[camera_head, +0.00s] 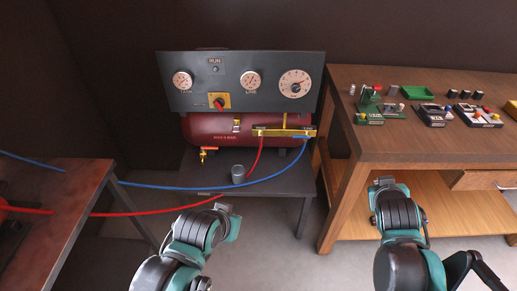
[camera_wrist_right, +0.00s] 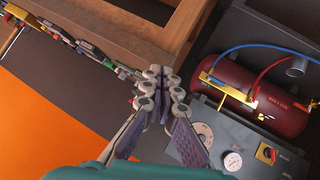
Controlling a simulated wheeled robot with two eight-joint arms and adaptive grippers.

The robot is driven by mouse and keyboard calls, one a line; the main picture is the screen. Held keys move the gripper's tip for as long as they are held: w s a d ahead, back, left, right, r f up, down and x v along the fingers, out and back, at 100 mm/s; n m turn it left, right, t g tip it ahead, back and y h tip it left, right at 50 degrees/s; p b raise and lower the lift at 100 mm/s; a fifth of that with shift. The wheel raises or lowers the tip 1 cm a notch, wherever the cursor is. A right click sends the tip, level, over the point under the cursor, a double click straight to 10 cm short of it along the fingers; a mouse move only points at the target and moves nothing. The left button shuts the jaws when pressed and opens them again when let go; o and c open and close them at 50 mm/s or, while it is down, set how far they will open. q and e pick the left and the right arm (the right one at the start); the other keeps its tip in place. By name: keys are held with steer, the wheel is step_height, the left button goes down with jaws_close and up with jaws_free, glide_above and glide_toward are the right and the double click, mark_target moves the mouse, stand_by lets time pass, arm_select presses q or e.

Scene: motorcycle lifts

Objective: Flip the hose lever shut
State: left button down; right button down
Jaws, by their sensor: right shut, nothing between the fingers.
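A dark red compressor tank (camera_head: 212,130) stands on a low dark table under a grey gauge panel. A brass manifold (camera_head: 270,132) on its right side takes a red hose (camera_head: 257,158) and a blue hose (camera_head: 275,172). A small yellow lever (camera_head: 285,120) stands up from the manifold; a blue piece lies along its right end. Which lever belongs to which hose is unclear. The manifold also shows in the right wrist view (camera_wrist_right: 226,89). My right gripper (camera_wrist_right: 160,78) is shut and empty, apart from the manifold. My left gripper (camera_head: 226,212) is low in front of the table; its fingers are unclear.
A wooden workbench (camera_head: 345,105) with several small devices stands right of the compressor. A grey cup (camera_head: 238,174) sits on the low table. The gauge panel (camera_head: 217,98) rises above the tank. Both hoses run left to a brown table (camera_head: 60,185). Floor shows between my arms.

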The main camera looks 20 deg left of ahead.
steer(key=w+a+r+n+t, duration=0.1)
steer(key=w+a, duration=0.1)
steer(key=w, duration=0.3)
steer(key=w+a+r+n+t, duration=0.2)
steer(key=w, duration=0.4)
steer(key=w+a+f+n+t+y, duration=0.4)
steer(key=w+a+n, duration=0.4)
steer(key=w+a, duration=0.55)
steer(key=s+a+f+n+g+y, duration=0.2)
steer(key=a+f+n+y, duration=0.3)
steer(key=a+f, duration=0.6)
steer(key=s+a+f+n+g+y, duration=0.2)
steer(key=a+f+n+y, duration=0.4)
steer(key=a+f, duration=0.5)
steer(key=shift+s+f+n+g, duration=0.2)
steer(key=shift+f+n+g, duration=0.4)
steer(key=shift+f+n, duration=0.4)
steer(key=shift+r, duration=0.15)
